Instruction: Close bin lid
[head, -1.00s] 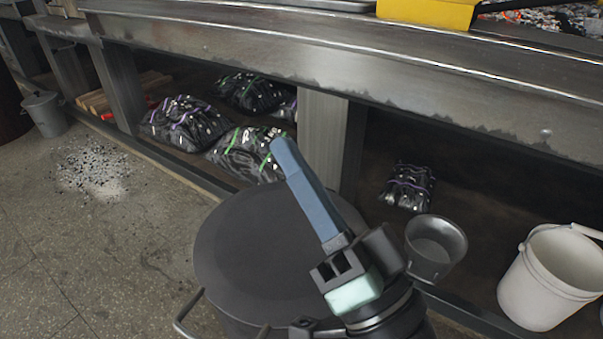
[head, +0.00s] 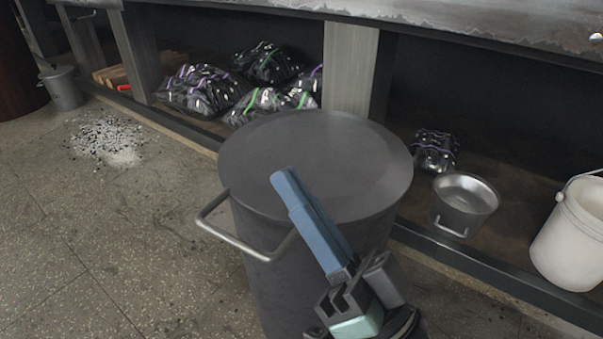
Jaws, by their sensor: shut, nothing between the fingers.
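The bin (head: 278,285) is a large dark grey cylinder standing on the floor in the middle of the head view. Its round dark lid (head: 335,150) lies flat over the top, with no gap visible along the rim that shows. A metal handle (head: 222,228) sticks out at the bin's left front side. My gripper (head: 284,176) has long blue fingers that are shut and empty. The fingers point up and left in front of the near part of the lid and hide some of its rim and the bin wall. I cannot tell whether they touch the lid.
Black bags (head: 200,92) lie on the low shelf behind the bin. A small metal bucket (head: 465,203) and a white bucket (head: 575,240) stand to the right. Grey debris (head: 107,138) is spilled on the floor at left.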

